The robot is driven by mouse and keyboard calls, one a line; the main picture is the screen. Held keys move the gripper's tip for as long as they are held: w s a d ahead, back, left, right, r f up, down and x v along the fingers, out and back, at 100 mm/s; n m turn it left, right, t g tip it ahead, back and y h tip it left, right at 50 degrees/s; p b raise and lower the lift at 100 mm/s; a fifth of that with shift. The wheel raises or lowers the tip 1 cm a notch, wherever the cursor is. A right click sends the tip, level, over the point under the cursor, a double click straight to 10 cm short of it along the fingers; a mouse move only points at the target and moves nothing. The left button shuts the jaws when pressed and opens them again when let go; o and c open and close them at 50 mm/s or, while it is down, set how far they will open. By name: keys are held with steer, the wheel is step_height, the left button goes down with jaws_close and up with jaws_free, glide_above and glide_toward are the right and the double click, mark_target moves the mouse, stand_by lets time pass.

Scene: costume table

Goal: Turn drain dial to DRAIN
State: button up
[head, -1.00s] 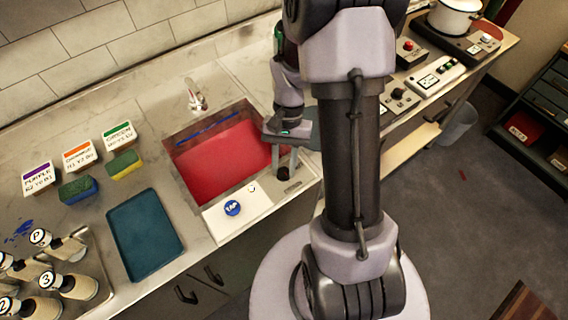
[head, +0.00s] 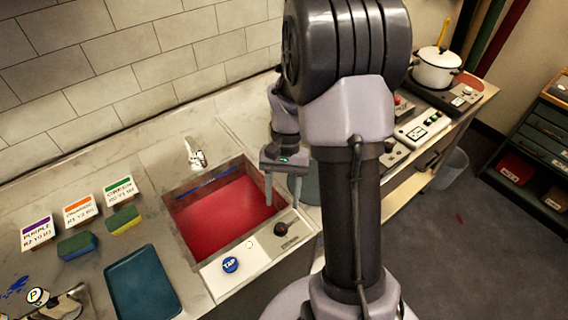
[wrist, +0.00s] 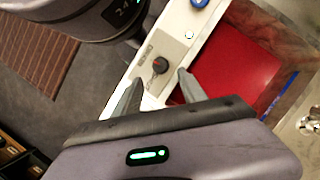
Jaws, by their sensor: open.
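The drain dial is a small dark round knob (head: 281,229) on a grey plate at the right front corner of the sink. In the wrist view the drain dial (wrist: 160,66) has a reddish mark on it and lies ahead of my fingertips, roughly between their lines. Text on its plate is too small to read. My gripper (head: 283,203) is open and empty, above and a little behind the dial, apart from it. Both fingers of my gripper (wrist: 157,82) show in the wrist view. The sink (head: 222,215) holds red liquid.
A blue TAP button (head: 230,264) sits on the white panel left of the dial. The faucet (head: 195,155) stands behind the sink. Control boxes and a white pot (head: 437,68) stand to the right.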

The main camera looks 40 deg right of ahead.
steer(key=p+v, duration=0.2)
steer(key=v, duration=0.7)
steer(key=shift+r+p, duration=0.3)
steer(key=shift+w+d, duration=0.1)
